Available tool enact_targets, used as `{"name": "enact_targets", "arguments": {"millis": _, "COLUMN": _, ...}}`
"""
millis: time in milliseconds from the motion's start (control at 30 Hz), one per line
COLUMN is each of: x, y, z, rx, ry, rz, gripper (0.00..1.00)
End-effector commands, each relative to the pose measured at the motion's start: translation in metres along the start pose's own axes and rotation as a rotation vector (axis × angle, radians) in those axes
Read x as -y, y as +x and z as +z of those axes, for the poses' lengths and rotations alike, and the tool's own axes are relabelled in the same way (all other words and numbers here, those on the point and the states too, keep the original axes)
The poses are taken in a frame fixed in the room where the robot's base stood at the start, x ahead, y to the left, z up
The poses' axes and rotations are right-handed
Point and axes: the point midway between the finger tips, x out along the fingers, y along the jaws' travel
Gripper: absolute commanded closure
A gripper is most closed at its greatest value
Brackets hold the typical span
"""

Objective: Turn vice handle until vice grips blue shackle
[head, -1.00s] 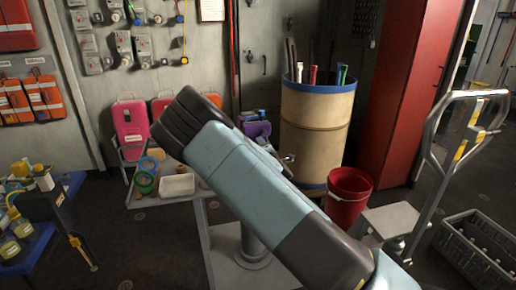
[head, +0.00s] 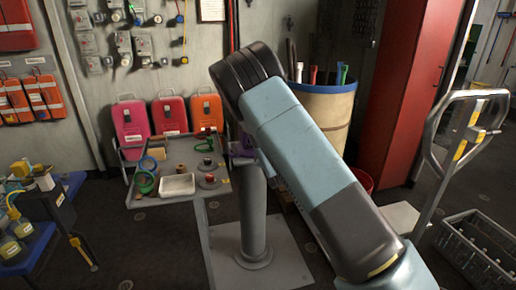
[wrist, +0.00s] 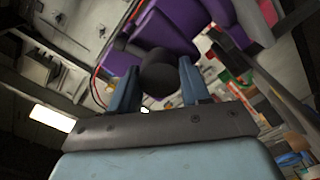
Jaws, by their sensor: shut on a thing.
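The purple vice (wrist: 165,32) fills the upper part of the wrist view. In the head view only a small purple part of the vice (head: 242,148) shows beside my arm, on top of a grey post. The dark round knob of the vice handle (wrist: 158,76) is between the two blue fingers of my gripper (wrist: 157,84), which is shut on it. My gripper is hidden behind my arm in the head view. I cannot make out the blue shackle in either view, nor the gap between the vice jaws.
A grey tray (head: 143,181) with tape rolls, a white dish and small parts sits left of the post. Pink, red and orange cases (head: 168,116) stand behind it. A beige drum (head: 325,115) and a red cabinet (head: 405,90) stand right, near a trolley (head: 440,165).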

Motion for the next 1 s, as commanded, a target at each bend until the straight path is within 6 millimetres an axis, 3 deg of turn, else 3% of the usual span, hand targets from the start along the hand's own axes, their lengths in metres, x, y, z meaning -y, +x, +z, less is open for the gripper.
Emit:
{"name": "enact_targets", "arguments": {"millis": 500, "x": -0.0003, "y": 0.0008, "z": 0.0021, "rx": 0.004, "ry": 0.634, "rz": 0.0, "gripper": 0.99}}
{"name": "enact_targets", "arguments": {"millis": 867, "x": 0.0008, "y": 0.0009, "z": 0.0018, "rx": 0.005, "ry": 0.731, "rz": -0.001, "gripper": 1.0}}
{"name": "enact_targets", "arguments": {"millis": 900, "x": 0.0008, "y": 0.0009, "z": 0.0018, "rx": 0.004, "ry": 0.73, "rz": -0.001, "gripper": 0.5}}
{"name": "enact_targets", "arguments": {"millis": 1000, "x": 0.0006, "y": 0.001, "z": 0.0015, "rx": 0.004, "ry": 0.729, "rz": -0.001, "gripper": 0.41}}
